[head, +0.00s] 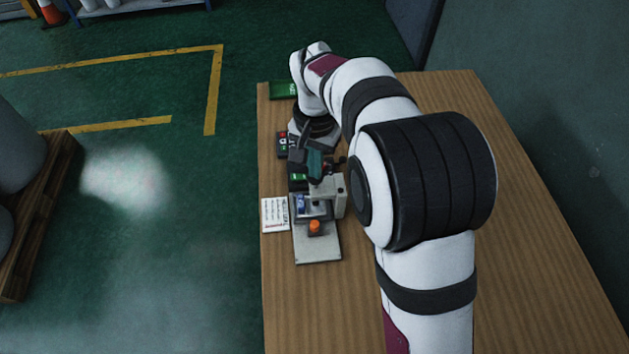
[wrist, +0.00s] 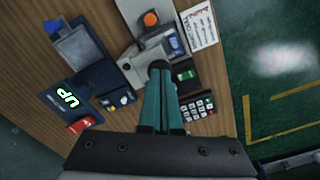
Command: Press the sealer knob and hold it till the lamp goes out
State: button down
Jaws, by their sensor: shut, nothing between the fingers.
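The grey sealer (head: 319,248) stands on the table with an orange dome (head: 315,227) on its base; the dome also shows at the top of the wrist view (wrist: 150,18). I cannot tell whether the dome is the lamp or whether it is lit. My gripper (head: 314,172) is shut, its teal fingers side by side, at the sealer's upright arm. In the wrist view a round black piece (wrist: 160,66), seemingly the knob, lies at the fingertips. I cannot tell whether they touch it or whether it is pressed down.
A white card with writing (head: 275,215) lies left of the sealer. A keypad (wrist: 197,107) is beside the fingers in the wrist view. A dark tray (wrist: 80,45) and a mat marked UP (wrist: 66,98) lie on the other side. The table (head: 530,270) is bare at right.

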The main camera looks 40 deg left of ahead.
jog(key=shift+f, duration=1.05)
dwell(1.1)
jog(key=shift+r, duration=4)
